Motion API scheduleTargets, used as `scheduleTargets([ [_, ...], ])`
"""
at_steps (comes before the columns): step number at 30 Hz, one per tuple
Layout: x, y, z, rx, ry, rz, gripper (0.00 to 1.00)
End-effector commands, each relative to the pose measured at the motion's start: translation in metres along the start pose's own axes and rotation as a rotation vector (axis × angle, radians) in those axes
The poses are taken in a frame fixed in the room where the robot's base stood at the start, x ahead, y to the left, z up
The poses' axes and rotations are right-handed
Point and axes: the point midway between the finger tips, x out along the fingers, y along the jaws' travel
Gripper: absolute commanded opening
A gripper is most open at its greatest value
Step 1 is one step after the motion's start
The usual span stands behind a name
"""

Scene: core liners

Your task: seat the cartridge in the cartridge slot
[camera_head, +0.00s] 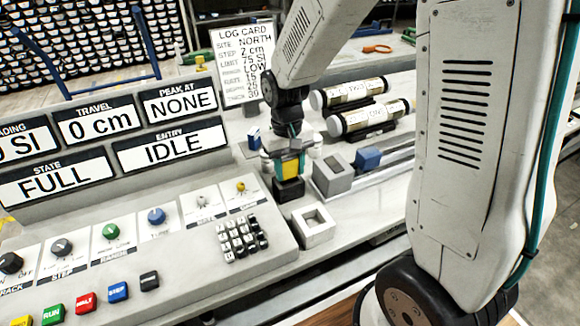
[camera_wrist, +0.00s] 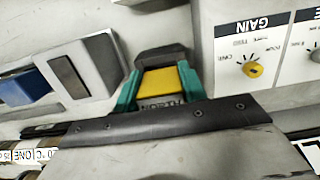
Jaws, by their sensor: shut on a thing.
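The cartridge is a yellow block (camera_head: 291,169) between my gripper's teal fingers. In the wrist view the yellow cartridge (camera_wrist: 160,82) carries dark lettering near the palm. My gripper (camera_head: 286,163) points down and is shut on it; the fingers show in the wrist view (camera_wrist: 162,88). A dark block (camera_head: 288,190) sits directly below the yellow part; I cannot tell if it is part of the cartridge or a separate holder. A white block with a square opening (camera_head: 316,218), possibly the cartridge slot, stands at the front right of the gripper, apart from it.
A grey box with a dark top recess (camera_head: 333,174) and a blue block (camera_head: 367,159) stand close right of the gripper. The control console (camera_head: 190,250) with knobs and keypad is to the left. Two labelled core tubes (camera_head: 375,118) lie behind.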

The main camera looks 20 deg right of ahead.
Motion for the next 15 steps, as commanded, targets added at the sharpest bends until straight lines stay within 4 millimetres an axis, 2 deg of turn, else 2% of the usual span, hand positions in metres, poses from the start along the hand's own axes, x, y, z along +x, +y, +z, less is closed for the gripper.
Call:
scheduleTargets([
  [15, 0.0073, 0.0000, -0.0011, 0.000, 0.000, 0.000, 0.15],
])
